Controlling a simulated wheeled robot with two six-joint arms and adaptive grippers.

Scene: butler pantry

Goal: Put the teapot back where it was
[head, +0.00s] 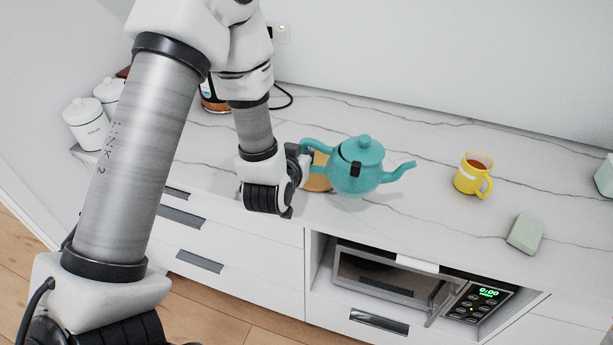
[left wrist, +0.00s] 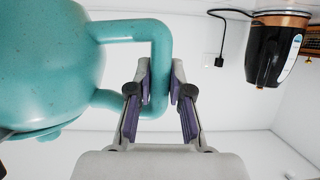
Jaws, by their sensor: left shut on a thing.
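The teal teapot (head: 357,173) is upright over the marble counter, its spout to the right and its handle to the left. Whether the teapot touches the counter or is slightly raised I cannot tell. My left gripper (head: 304,158) is shut on the teapot's handle. In the left wrist view the fingers (left wrist: 160,95) close around the handle, and the teapot body (left wrist: 45,65) fills the left side. My right gripper is not in view.
A yellow mug (head: 468,176) with brown liquid and a pale green sponge (head: 525,233) are to the right. White canisters (head: 86,122) stand at the left end. A kettle (left wrist: 272,50) is at the back. An open-fronted bay below holds a microwave (head: 395,280).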

